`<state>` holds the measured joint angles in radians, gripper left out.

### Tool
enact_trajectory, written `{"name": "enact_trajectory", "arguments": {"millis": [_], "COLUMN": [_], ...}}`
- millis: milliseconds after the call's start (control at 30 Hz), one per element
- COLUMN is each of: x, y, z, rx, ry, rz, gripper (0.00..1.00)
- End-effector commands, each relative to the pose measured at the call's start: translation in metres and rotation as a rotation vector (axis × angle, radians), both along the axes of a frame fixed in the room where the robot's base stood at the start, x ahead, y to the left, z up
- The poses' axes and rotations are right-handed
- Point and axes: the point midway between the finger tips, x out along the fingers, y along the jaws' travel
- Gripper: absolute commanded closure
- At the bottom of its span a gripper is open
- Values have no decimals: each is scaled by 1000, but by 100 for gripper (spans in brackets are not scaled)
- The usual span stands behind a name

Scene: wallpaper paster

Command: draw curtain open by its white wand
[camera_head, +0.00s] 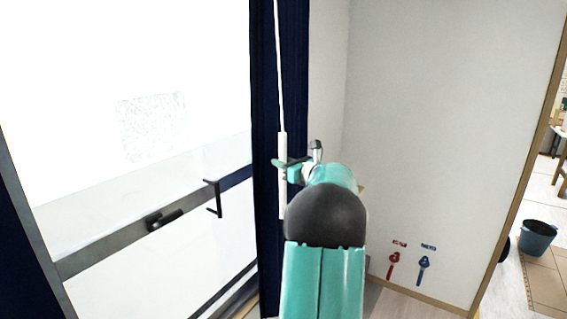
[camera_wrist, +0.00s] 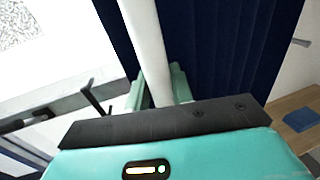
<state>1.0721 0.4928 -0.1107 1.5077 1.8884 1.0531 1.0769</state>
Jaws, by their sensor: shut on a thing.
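The white wand (camera_head: 279,80) hangs upright in front of the dark blue curtain (camera_head: 295,50), with a thicker handle at its lower part. My gripper (camera_head: 281,165) is shut on the wand at that handle. In the wrist view the wand (camera_wrist: 147,45) passes between the two green fingers of my gripper (camera_wrist: 158,88), with the curtain (camera_wrist: 215,45) close behind. The curtain is bunched in a narrow strip at the right side of the bright window (camera_head: 120,60). Part of the curtain's lower right is hidden behind my arm.
A dark handle (camera_head: 214,197) juts from the window frame left of the curtain, and a latch (camera_head: 163,219) sits on the rail. A pale wall (camera_head: 440,120) stands at right, with red (camera_head: 393,265) and blue (camera_head: 423,268) items low on it. A bucket (camera_head: 537,236) stands beyond the doorway.

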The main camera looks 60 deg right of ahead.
Motion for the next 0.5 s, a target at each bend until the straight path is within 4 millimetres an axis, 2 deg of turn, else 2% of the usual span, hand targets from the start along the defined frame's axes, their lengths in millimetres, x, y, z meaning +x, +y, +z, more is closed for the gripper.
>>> {"name": "enact_trajectory", "arguments": {"millis": [433, 467, 500], "x": [0, -1, 0], "y": [2, 2, 2], "z": [3, 3, 3], "rx": [-4, -4, -4], "ry": [-3, -3, -3], "rz": [0, 0, 0], "gripper": [100, 75, 67]}}
